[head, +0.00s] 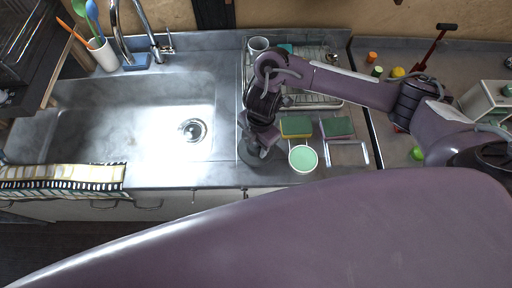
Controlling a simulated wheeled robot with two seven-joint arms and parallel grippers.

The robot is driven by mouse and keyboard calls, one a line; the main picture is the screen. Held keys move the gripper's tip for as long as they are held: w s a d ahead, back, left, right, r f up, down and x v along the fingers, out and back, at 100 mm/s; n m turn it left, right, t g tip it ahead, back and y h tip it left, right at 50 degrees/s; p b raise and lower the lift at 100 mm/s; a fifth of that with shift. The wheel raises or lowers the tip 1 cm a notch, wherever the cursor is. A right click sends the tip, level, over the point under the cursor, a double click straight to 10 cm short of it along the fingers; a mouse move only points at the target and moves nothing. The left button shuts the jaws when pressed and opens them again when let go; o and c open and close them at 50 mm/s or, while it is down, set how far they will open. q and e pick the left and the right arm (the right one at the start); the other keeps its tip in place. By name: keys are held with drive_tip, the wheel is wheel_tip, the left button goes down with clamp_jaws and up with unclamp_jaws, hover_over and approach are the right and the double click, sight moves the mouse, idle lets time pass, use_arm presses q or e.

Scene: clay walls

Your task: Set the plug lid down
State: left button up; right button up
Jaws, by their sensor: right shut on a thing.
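My right gripper (262,150) points down over the counter just right of the sink (130,108). It is shut on a dark grey round piece (246,156), which looks like the plug lid. Most of this piece is hidden under the gripper, and I cannot tell whether it touches the counter. The sink's drain (192,130) shows at the right part of the basin. My left gripper is not in view.
A cup, pale green inside (303,158), stands just right of the gripper. A wire dish rack (310,98) and a grey mug (258,45) are further back. The faucet (121,35) rises behind the sink.

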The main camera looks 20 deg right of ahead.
sight(256, 148)
drive_tip(key=shift+f+b, duration=0.4)
drive_tip(key=shift+f, duration=1.05)
drive_tip(key=shift+f, duration=0.15)
drive_tip(key=o, duration=1.1)
drive_tip(key=shift+c, duration=0.2)
drive_tip(key=shift+r, duration=0.5)
drive_tip(key=r+p, duration=0.1)
drive_tip(key=r, duration=0.2)
drive_tip(key=d+r+p, duration=0.1)
drive_tip(key=r, duration=0.3)
drive_tip(key=r+p, duration=0.1)
drive_tip(key=r, duration=0.3)
drive_tip(key=shift+w+d+r, duration=0.15)
drive_tip(key=shift+w, duration=0.15)
